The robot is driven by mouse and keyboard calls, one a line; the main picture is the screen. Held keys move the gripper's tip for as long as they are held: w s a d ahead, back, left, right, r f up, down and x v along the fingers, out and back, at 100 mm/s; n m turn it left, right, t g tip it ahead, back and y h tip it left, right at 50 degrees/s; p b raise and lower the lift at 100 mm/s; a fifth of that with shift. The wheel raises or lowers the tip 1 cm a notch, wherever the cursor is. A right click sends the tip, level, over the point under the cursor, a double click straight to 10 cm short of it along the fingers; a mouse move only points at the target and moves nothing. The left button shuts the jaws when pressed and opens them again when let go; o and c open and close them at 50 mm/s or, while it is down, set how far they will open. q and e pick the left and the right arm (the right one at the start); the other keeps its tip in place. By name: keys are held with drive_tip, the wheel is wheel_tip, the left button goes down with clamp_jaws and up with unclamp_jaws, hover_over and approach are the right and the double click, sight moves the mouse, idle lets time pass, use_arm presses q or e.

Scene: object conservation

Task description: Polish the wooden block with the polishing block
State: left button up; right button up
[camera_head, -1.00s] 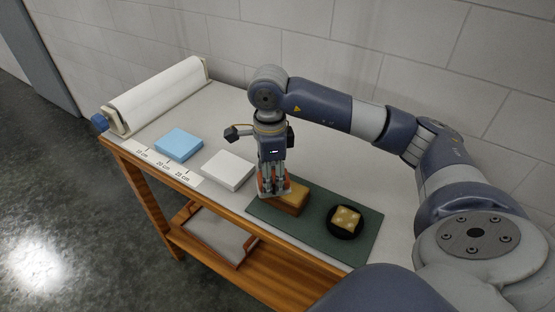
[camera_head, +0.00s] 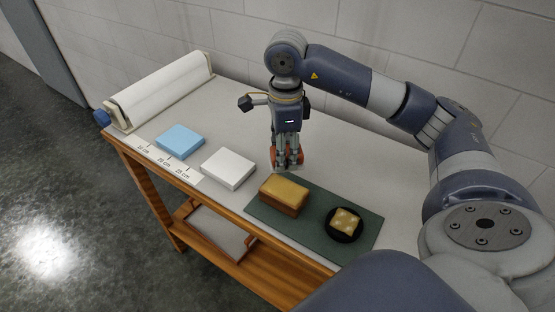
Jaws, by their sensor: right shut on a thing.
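The wooden block (camera_head: 284,196), brown with a yellowish top, lies on the left part of a green mat (camera_head: 311,229). My right gripper (camera_head: 287,166) points down just behind the wooden block in the picture. It is shut on a small orange-red thing with a pale underside (camera_head: 278,157), which looks like the polishing block; the fingers hide much of it. It appears apart from the wooden block, though the height of the gap is hard to tell. My left gripper is not in view.
A black round dish (camera_head: 333,236) with a spotted yellowish block (camera_head: 346,221) stands on the mat's right. A white block (camera_head: 229,168), a blue block (camera_head: 179,141), a marked strip (camera_head: 165,160) and a paper roll (camera_head: 160,91) are left.

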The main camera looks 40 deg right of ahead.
drive_tip(key=shift+d+r, duration=0.1)
drive_tip(key=shift+r, duration=0.45)
drive_tip(key=shift+w+d+r+p, duration=0.1)
drive_tip(key=shift+d+r+p, duration=0.1)
drive_tip(key=shift+r+p, duration=0.45)
drive_tip(key=shift+r, duration=0.25)
drive_tip(key=shift+a+r, duration=0.2)
drive_tip(key=shift+d+f, duration=0.1)
